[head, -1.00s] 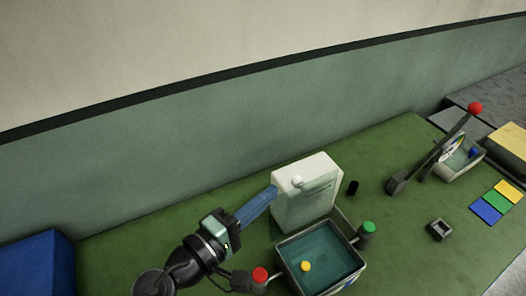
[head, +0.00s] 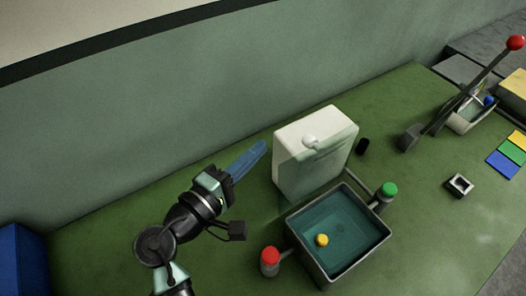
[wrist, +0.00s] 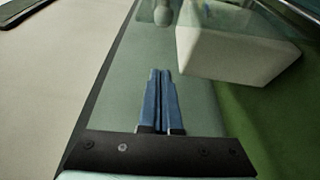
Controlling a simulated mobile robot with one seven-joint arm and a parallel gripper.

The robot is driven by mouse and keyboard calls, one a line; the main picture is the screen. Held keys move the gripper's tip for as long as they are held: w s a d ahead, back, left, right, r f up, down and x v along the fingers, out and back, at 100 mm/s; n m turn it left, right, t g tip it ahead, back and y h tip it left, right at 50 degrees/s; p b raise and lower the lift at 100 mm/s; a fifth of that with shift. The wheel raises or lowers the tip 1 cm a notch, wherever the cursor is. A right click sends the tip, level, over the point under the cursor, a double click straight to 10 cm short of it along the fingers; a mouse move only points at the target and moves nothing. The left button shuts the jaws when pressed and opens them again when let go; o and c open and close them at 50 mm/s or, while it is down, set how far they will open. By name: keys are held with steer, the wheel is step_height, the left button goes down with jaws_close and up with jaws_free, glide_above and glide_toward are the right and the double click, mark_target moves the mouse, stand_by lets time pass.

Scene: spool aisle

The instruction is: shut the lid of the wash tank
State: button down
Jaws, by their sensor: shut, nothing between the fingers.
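The wash tank (head: 291,232) is an open grey basin with teal inside, and a yellow round piece (head: 321,240) is in it. Its translucent lid (head: 330,163) appears to stand raised at the tank's back, with a pale knob (head: 310,141) near its top. The knob also shows in the wrist view (wrist: 163,14). A white box (head: 308,125) is behind the lid; the exact lid outline is hard to tell. My gripper (head: 262,146) is left of the box and lid, its blue fingers shut and empty, apart from both in the picture. The wrist view shows the fingertips (wrist: 159,72) together.
A red-topped post (head: 269,260) and a green-topped post (head: 386,194) flank the tank. A small black cylinder (head: 363,145) stands right of the box.

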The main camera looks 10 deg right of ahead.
steer(key=d+p, duration=0.1)
steer(key=d, duration=0.1)
steer(key=w+d+p, duration=0.1)
steer(key=d, duration=0.2)
steer(key=d+p, duration=0.1)
steer(key=d, duration=0.1)
steer(key=shift+w+d+r, duration=0.1)
steer(key=shift+w+d, duration=0.05)
steer(key=shift+d, duration=0.15)
steer(key=m+t+h+b, duration=0.15)
steer(key=m+b, duration=0.45)
steer(key=b, duration=0.6)
glide_above(321, 172)
steer(key=s+a, duration=0.3)
steer(key=s, duration=0.1)
steer(key=s+m+b, duration=0.1)
steer(key=s+d+m+h+b, duration=0.1)
steer(key=b, duration=0.1)
steer(key=s+m+b, duration=0.1)
steer(key=b, duration=0.1)
steer(key=shift+d+r+g+h, duration=0.2)
steer(key=shift+d+g+h, duration=0.1)
steer(key=shift+g+h, duration=0.05)
steer(key=shift+f, duration=0.1)
